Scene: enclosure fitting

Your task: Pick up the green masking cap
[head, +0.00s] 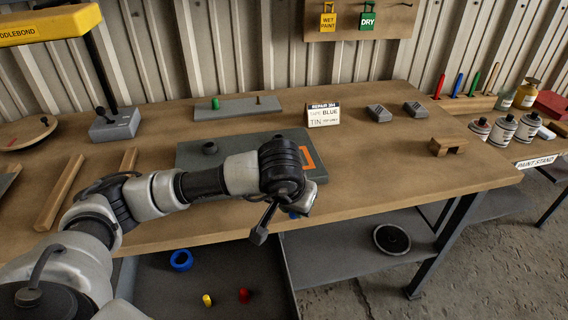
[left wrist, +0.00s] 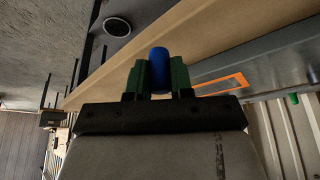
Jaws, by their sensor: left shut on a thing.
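The green masking cap (head: 215,103) stands on a grey strip (head: 238,108) at the back of the workbench; a green piece (left wrist: 293,98), probably the same cap, shows at the right of the left wrist view. My left gripper (left wrist: 159,76) is shut on a blue cylindrical cap (left wrist: 158,62), held upright between its green fingers. In the head view only a bit of blue (head: 293,215) shows under my left wrist at the bench's front edge, well in front of the green cap. My right gripper is not in view.
A grey panel (head: 195,163) with an orange outline (head: 307,157) lies under my left arm. A sign card (head: 323,115) and two grey blocks (head: 378,113) stand behind. A blue ring (head: 181,260), yellow cap (head: 207,300) and red cap (head: 244,295) lie in a dark tray below.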

